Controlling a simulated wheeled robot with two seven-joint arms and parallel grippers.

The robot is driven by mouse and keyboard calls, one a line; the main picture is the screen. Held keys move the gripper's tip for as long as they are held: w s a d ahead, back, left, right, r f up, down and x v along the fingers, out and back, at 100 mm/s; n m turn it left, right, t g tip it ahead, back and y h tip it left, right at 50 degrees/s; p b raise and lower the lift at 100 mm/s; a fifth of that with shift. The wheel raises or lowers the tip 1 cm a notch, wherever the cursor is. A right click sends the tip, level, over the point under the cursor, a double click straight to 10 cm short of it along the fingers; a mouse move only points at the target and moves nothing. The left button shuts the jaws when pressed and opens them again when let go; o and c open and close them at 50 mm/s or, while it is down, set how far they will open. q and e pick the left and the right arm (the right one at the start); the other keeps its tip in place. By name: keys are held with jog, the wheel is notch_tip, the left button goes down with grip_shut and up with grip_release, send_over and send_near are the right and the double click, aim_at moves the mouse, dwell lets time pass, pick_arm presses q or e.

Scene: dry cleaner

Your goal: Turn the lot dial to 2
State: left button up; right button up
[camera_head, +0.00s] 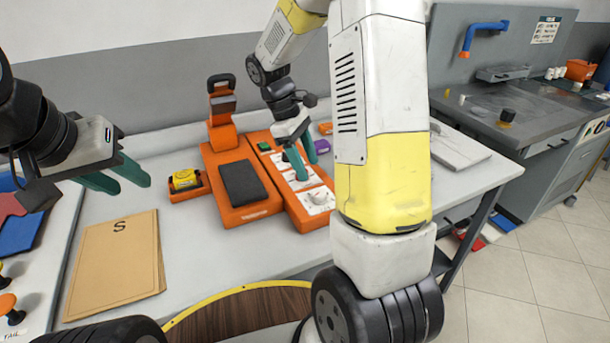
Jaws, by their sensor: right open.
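An orange device (241,211) stands on the white table, with a dark pad on its left part. Its right part carries a white panel (291,178) with several knobs. One pale knob (318,197) shows near the front end of the panel. Labels and dial settings are too small to read, so I cannot tell which knob is the lot dial. My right gripper (304,166) is open, its teal fingers pointing down over the panel and hiding part of it. Contact with a knob cannot be made out. My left gripper (134,187) is open and empty, left of the device.
A yellow roll in an orange holder (186,182) sits left of the device. A tan envelope marked S (118,250) lies front left. A purple block (322,146) is just behind the panel.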

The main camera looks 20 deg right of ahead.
aim_at(319, 192)
jog(key=x, duration=0.8)
jog(key=shift+w+d+f, duration=0.2)
jog(key=shift+f, duration=0.15)
grip_shut()
